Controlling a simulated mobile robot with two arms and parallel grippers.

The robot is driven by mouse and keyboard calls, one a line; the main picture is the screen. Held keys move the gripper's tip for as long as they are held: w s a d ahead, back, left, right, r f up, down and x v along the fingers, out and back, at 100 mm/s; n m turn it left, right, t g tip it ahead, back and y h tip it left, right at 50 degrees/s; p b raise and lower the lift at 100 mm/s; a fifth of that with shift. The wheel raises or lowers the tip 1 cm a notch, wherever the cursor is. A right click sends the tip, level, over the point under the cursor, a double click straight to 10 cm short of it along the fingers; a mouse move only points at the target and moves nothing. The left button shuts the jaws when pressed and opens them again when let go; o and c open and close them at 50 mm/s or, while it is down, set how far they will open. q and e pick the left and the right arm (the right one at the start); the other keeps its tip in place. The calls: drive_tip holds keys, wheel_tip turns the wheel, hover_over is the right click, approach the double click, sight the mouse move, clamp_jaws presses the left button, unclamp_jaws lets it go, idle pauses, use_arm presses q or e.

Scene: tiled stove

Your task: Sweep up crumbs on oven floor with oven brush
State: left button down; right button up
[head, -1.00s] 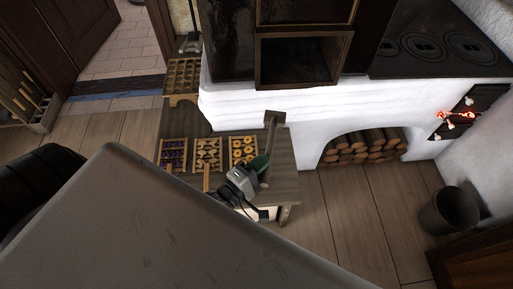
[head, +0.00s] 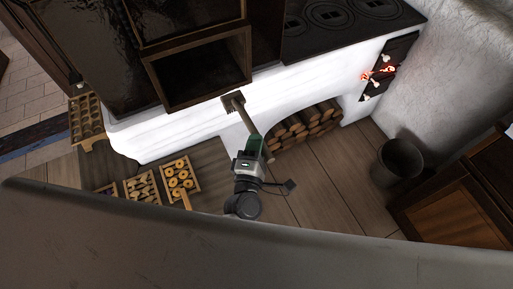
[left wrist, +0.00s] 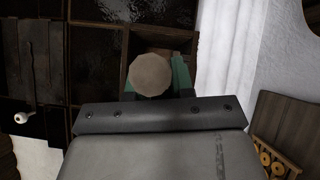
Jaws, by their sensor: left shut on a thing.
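My left gripper (head: 254,148), with green fingers, is shut on the wooden handle of the oven brush (head: 233,102). The brush points up and away, its wide head in front of the white stove face, just below and right of the oven opening (head: 198,78). In the left wrist view the round handle end (left wrist: 151,75) sits between the green fingers. The oven opening is a dark, wood-framed box, and its inside is too dark to show crumbs. The brush head appears outside the opening. My right gripper is not in view.
Trays of baked goods (head: 180,176) lie on a low table at the lower left. Firewood (head: 305,125) fills an arch under the stove. A bucket (head: 398,160) stands right, near the glowing firebox (head: 380,74). Dark cooktop (head: 345,20) lies above.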

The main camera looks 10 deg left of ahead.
sight(243, 119)
use_arm(q)
drive_tip(key=w+a, duration=0.1)
drive_tip(key=w, duration=0.1)
drive_tip(key=w+a+b, duration=0.1)
drive_tip(key=w+a, duration=0.1)
drive_tip(key=w, duration=0.1)
drive_tip(key=w+a, duration=0.2)
drive_tip(key=shift+w+f, duration=0.25)
drive_tip(key=shift+w, duration=0.1)
drive_tip(key=w+a+f+b, duration=0.1)
drive_tip(key=w+a+b, duration=0.4)
drive_tip(key=w+a, duration=0.3)
drive_tip(key=shift+w, duration=1.9)
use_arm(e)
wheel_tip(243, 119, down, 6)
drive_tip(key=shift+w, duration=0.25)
use_arm(q)
drive_tip(key=shift+f, duration=0.1)
drive_tip(key=shift+f+b, duration=0.6)
drive_tip(key=shift+b, duration=0.05)
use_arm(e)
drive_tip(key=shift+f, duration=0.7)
